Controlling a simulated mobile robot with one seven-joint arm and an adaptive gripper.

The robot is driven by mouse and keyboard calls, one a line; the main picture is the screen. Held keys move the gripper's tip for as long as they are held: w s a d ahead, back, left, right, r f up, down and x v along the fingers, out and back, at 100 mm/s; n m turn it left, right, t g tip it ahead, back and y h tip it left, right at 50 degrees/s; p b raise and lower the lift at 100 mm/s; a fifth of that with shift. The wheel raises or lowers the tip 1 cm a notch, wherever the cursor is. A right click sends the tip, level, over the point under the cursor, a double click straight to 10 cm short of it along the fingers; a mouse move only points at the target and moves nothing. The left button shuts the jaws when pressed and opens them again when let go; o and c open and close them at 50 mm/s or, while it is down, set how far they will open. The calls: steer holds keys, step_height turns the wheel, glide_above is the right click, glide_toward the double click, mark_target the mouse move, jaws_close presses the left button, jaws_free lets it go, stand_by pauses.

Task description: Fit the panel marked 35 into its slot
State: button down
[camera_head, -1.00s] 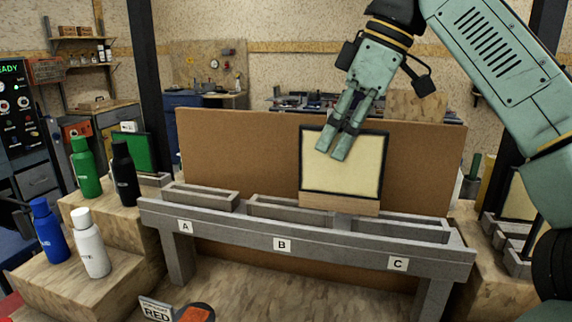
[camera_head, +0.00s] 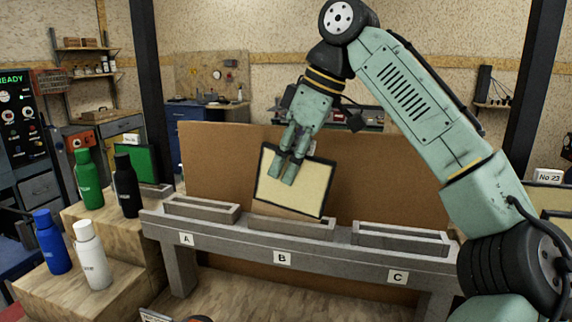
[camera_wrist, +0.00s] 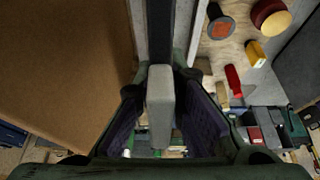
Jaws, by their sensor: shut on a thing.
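Slot A (camera_head: 186,212) and slot C (camera_head: 400,240) stand on either side on the grey rack (camera_head: 335,262). In the wrist view a pale grey piece (camera_wrist: 160,95) lies between my fingers.
A brown board (camera_head: 390,180) stands behind the rack. Green (camera_head: 88,183), black (camera_head: 126,190), blue (camera_head: 50,245) and white (camera_head: 92,260) bottles stand on wooden steps at left. A green panel (camera_head: 136,162) is behind them. A label reading No 23 (camera_head: 547,176) is at right.

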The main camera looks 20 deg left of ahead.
steer(key=c, duration=2)
jaws_free()
steer(key=shift+a+f, duration=0.3)
steer(key=shift+f, duration=0.15)
steer(key=shift+c, duration=0.2)
steer(key=shift+o, duration=0.7)
steer(key=shift+w+a, duration=0.15)
steer(key=shift+a, duration=0.05)
steer(key=shift+o, duration=1.1)
steer(key=shift+d+r, duration=0.15)
steer(key=shift+v, duration=3.85)
